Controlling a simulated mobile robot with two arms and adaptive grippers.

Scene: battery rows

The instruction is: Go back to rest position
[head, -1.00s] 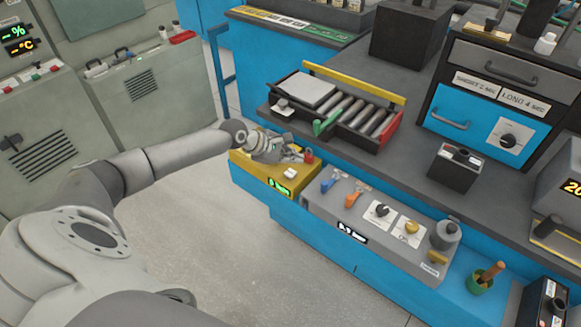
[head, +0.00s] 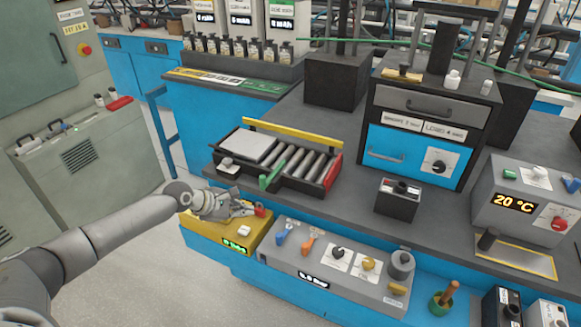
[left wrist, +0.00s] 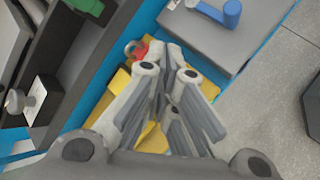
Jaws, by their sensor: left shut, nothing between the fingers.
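My left arm comes in from the left in the head view. Its gripper (head: 249,211) is over the yellow box (head: 205,241) with a green display, at the left end of the low blue shelf. The left wrist view shows the gripper's fingers (left wrist: 172,62) shut together with nothing between them. A red part (left wrist: 137,49) shows beside the fingertips; in the head view a red part (head: 260,211) also sits right at the tips. I cannot tell whether the fingers touch it. My right gripper is not in view.
A grey panel (head: 292,256) with blue and orange levers and knobs stands right of the yellow box. A roller tray (head: 333,172) with a green handle lies on the bench above. A green-grey cabinet (head: 110,150) is at the left. Open floor (head: 150,280) lies in front.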

